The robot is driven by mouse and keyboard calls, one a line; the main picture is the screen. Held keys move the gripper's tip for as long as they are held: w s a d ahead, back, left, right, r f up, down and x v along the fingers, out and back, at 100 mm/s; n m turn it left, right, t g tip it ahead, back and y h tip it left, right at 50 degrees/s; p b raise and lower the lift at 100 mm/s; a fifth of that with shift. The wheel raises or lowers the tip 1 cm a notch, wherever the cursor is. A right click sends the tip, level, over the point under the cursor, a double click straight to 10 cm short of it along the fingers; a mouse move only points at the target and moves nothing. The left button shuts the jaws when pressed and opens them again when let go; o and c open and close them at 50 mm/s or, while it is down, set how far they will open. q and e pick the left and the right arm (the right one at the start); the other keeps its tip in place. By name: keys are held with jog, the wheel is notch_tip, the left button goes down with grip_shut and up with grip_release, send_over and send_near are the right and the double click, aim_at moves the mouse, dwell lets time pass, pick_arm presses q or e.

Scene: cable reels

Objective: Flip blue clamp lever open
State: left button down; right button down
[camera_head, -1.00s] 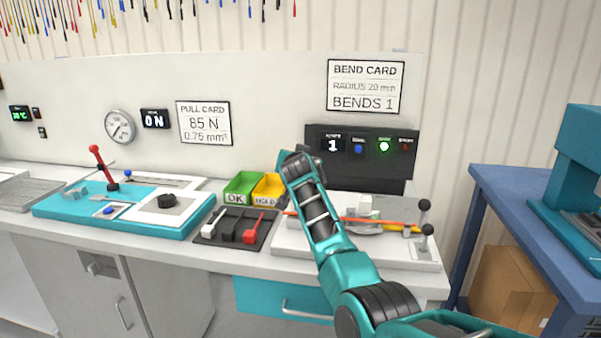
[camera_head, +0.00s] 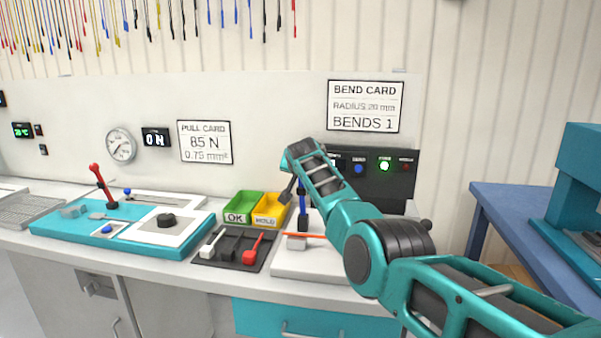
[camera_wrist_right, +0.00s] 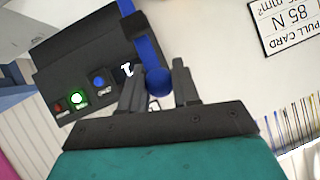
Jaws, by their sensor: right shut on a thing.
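The blue clamp lever (camera_head: 303,204) stands nearly upright on a dark base at the bend fixture (camera_head: 300,262) in the head view. In the right wrist view the blue lever (camera_wrist_right: 147,52) ends in a blue ball between the two fingers. My right gripper (camera_head: 294,188) is at the top of the lever; in the wrist view my right gripper (camera_wrist_right: 158,72) is shut on it. My arm hides much of the fixture. A red cable (camera_head: 310,236) crosses the fixture in front of the lever. My left gripper is in neither view.
Green OK (camera_head: 236,217) and yellow HOLD (camera_head: 266,223) bins stand left of the lever. The control box (camera_head: 400,190) with lit buttons is behind. The teal pull fixture (camera_head: 60,228) is farther left.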

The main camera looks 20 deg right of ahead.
jog(key=shift+f, duration=0.2)
dwell(0.4)
jog(key=c, duration=0.8)
grip_release()
jog(key=shift+r, duration=0.1)
jog(key=shift+r, duration=0.1)
jog(key=shift+s+a+r+p, duration=0.25)
jog(key=shift+s+r+p, duration=0.1)
jog(key=shift+s+p, duration=0.1)
jog(key=shift+v, duration=5.75)
jog(key=shift+d, duration=0.15)
